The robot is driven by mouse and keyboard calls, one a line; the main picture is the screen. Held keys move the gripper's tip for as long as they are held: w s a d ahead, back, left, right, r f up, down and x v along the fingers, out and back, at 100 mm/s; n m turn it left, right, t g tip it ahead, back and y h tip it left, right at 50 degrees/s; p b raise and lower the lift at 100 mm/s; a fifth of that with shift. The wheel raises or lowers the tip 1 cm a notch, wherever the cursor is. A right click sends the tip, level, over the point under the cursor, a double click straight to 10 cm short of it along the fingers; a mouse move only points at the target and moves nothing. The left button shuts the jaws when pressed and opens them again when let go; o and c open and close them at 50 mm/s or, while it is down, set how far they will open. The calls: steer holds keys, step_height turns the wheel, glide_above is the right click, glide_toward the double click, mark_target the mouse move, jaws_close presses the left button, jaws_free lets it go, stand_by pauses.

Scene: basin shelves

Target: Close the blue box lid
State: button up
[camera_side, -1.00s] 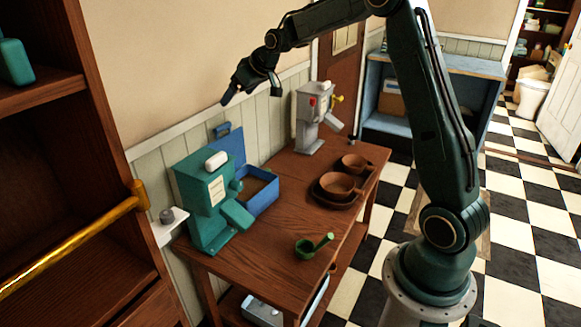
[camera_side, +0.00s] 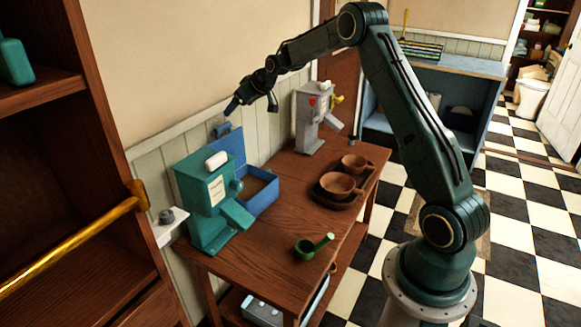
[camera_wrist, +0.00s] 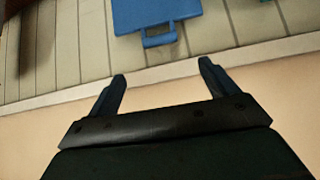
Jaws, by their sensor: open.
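The blue box (camera_side: 264,193) sits on the wooden table, behind and to the right of the teal machine. Its lid (camera_side: 228,150) stands raised at the wall side, with a handle (camera_side: 222,129) at its top edge. The lid also shows at the top of the wrist view (camera_wrist: 155,12), with its handle (camera_wrist: 159,38) toward my gripper. My gripper (camera_side: 252,105) is open and empty, above and to the right of the lid handle in the side view. In the wrist view its two fingers (camera_wrist: 163,78) are spread, apart from the handle.
The teal machine (camera_side: 205,195) stands at the table's left end. A grey machine (camera_side: 310,120) stands at the back. Brown pans (camera_side: 338,185) and a green ladle (camera_side: 305,250) lie on the wooden table (camera_side: 275,235). The panelled wall (camera_side: 268,118) is close behind the lid.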

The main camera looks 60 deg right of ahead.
mark_target(223, 125)
steer(key=shift+x, duration=6.15)
steer(key=c, duration=1.4)
